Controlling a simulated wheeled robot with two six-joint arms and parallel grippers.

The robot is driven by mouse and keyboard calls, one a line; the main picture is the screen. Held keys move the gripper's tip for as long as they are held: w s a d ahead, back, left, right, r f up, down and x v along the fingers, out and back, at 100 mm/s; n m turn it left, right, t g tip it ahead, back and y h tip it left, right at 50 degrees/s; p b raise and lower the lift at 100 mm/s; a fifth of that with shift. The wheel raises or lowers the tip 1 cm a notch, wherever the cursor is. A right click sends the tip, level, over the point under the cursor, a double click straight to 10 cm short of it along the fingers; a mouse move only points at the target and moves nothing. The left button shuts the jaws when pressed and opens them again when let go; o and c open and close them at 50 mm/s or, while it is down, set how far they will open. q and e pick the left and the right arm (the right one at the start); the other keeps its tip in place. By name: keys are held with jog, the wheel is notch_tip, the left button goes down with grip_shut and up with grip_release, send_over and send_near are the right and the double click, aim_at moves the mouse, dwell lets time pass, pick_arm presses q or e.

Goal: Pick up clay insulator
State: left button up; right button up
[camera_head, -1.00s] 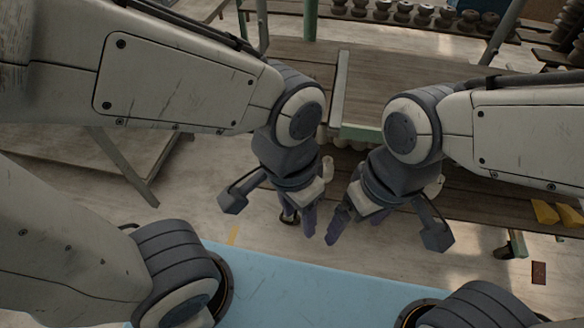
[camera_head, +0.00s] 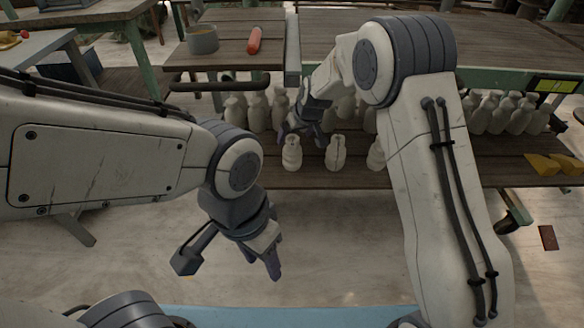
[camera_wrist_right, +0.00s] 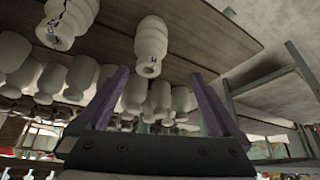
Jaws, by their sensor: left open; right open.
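Several pale clay insulators stand upright on the lower wooden shelf. Three are at the front, on the left (camera_head: 292,153), in the middle (camera_head: 335,152) and on the right (camera_head: 376,155); my right arm partly hides the right one. My right gripper (camera_head: 303,130) is open and empty, just above and behind the left front insulator. The right wrist view appears upside down and shows an insulator (camera_wrist_right: 151,45) ahead of the open fingers (camera_wrist_right: 161,74), apart from them. Another insulator (camera_wrist_right: 67,22) there has dark marks. My left gripper (camera_head: 262,262) hangs open and empty in front of the shelf.
More insulators (camera_head: 258,113) stand in rows behind. The upper tabletop (camera_head: 470,45) overhangs the shelf. A grey pot (camera_head: 202,39) and a red object (camera_head: 254,40) lie on the upper left table. Yellow wedges (camera_head: 545,165) lie on the shelf at right.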

aim_at(294, 145)
jog(key=x, duration=0.2)
jog(key=d+b+x, duration=0.1)
jog(key=x, duration=0.5)
jog(key=shift+w+d+b, duration=0.2)
jog(key=shift+w+b, duration=0.15)
jog(key=b+x, duration=0.2)
jog(key=x, duration=0.2)
jog(key=shift+w+f, duration=0.2)
jog(key=shift+f, duration=0.15)
jog(key=shift+w+f, duration=0.25)
jog(key=shift+f, duration=0.05)
jog(key=c, duration=1.4)
jog(key=shift+r, duration=0.15)
grip_shut()
